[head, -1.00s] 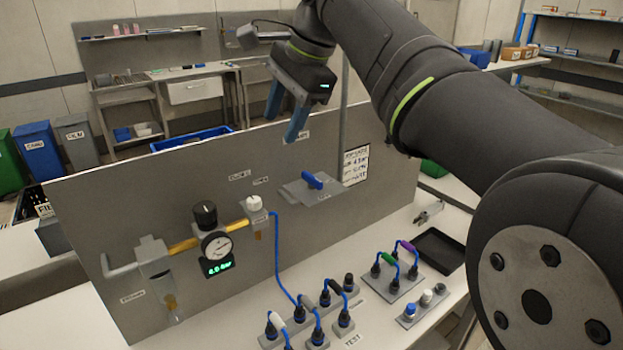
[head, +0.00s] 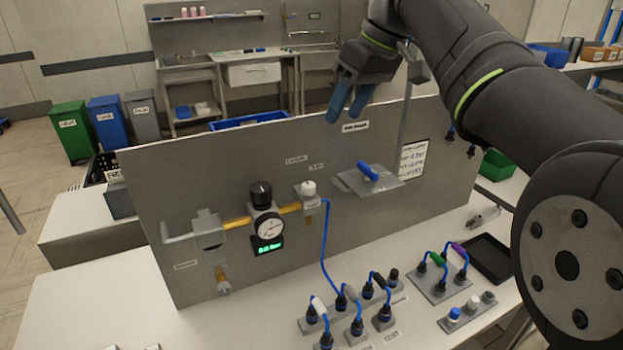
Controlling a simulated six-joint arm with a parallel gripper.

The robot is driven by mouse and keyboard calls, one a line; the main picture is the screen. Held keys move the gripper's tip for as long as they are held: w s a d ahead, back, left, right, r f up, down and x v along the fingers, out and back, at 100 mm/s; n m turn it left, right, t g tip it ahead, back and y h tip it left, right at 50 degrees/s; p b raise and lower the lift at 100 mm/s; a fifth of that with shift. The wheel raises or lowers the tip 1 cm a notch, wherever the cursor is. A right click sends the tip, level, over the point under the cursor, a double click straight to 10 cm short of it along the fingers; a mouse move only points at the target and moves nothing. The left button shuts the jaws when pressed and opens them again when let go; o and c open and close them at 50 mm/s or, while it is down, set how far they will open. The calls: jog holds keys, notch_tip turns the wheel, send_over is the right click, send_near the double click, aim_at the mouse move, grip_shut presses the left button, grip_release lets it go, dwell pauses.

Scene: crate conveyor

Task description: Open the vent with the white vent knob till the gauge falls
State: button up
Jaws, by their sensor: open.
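The white vent knob (head: 308,188) stands on a small grey fitting at the right end of the yellow pipe on the panel. The round gauge (head: 269,227) is left of and below it, under a black knob (head: 261,193). Its green display (head: 268,247) seems to read 0.0 bar, but the digits are small. My gripper (head: 346,119) is open and empty, with its blue fingers pointing down near the panel's top edge. It is above and right of the white knob, clear of it. Nothing hides the knob or gauge.
A blue lever (head: 368,171) on a grey plate juts from the panel (head: 220,170), right of the knob. A blue hose (head: 326,250) runs down from the white-knob fitting. Plugged cables, a black tray (head: 487,259) and a small knob block (head: 466,312) occupy the bench.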

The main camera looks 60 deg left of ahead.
jog(key=n, duration=0.5)
send_near(309, 184)
jog(key=x, duration=0.8)
jog(key=shift+s+f, duration=0.15)
jog(key=shift+f, duration=0.1)
jog(key=c, duration=1)
